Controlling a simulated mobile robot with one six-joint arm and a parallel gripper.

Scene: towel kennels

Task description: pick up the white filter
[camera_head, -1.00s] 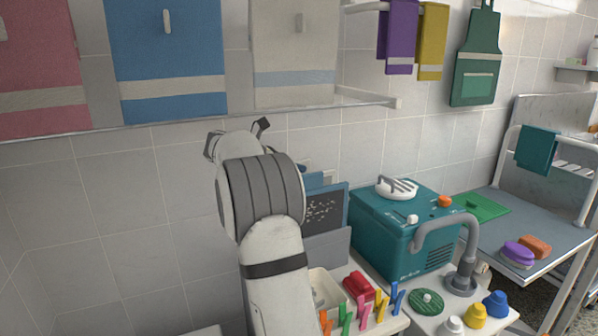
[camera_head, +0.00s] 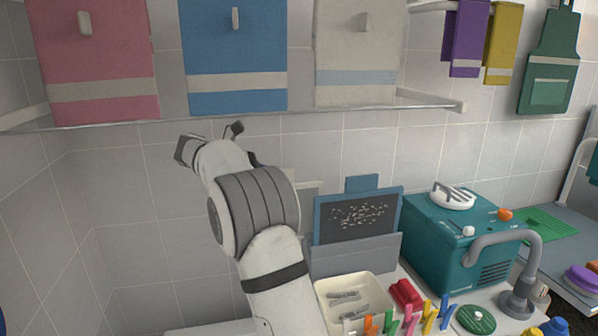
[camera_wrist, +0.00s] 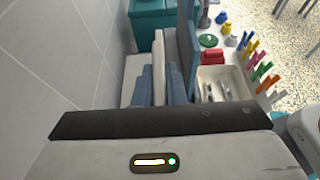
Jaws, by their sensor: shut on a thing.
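In the wrist view, my gripper (camera_wrist: 160,72) reaches forward from its white housing, with a blue-grey finger on either side of a pale slab. It is shut on this slab, which I take for the white filter (camera_wrist: 159,52), seen nearly edge-on. In the head view, a white panel (camera_head: 305,193) shows partly behind my arm, left of a blue-framed dark panel (camera_head: 352,217). My arm hides the fingers and most of that panel there. I cannot tell whether the filter touches what stands beside it.
The tiled wall is close on the left in the wrist view. A white tray (camera_head: 372,291), clothes pegs (camera_head: 443,311) and a teal machine (camera_head: 440,242) stand at right. The wall left of my arm is clear.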

